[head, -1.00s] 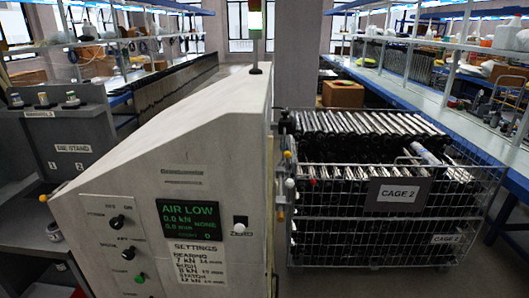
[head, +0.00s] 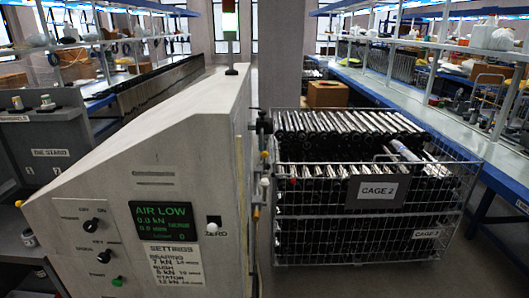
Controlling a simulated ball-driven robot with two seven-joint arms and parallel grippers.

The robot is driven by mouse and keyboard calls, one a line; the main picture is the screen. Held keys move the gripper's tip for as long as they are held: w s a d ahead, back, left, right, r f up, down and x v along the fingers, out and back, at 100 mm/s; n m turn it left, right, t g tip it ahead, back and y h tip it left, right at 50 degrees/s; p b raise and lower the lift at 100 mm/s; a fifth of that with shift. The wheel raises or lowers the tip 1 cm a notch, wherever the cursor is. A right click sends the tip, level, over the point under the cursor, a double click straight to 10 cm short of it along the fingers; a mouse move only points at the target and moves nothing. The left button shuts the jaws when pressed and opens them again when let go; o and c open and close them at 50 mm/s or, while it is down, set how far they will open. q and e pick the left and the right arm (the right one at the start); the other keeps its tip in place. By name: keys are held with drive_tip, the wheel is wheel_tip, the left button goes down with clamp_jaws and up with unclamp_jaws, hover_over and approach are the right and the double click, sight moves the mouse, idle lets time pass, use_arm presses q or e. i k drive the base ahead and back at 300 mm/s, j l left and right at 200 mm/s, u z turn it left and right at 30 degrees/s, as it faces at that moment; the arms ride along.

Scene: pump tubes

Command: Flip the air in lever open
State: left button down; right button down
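A pale grey press cabinet (head: 150,150) stands at the left and centre of the head view. Its green display (head: 171,220) reads AIR LOW and 0.0 kN. On the cabinet's right edge is a dark fitting (head: 263,123). Below it are a small yellow knob (head: 264,155), a white knob (head: 265,181) and an orange piece (head: 256,213). No air in label is readable, so I cannot tell which of these is the lever or how it is set. Neither of my grippers is in view.
A wire cage labelled CAGE 2 (head: 378,190), full of dark and shiny tubes, stands close to the cabinet's right side. A die stand (head: 48,156) is at the left. A long blue-edged bench (head: 440,125) runs along the right. Bare floor shows before the cage.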

sight(264, 154)
drive_tip(key=i+l+z, duration=0.2)
drive_tip(key=i+l, duration=0.45)
drive_tip(key=l, duration=0.3)
drive_tip(key=i+l+z, duration=0.2)
drive_tip(key=i+l, duration=0.5)
drive_tip(key=l, duration=0.1)
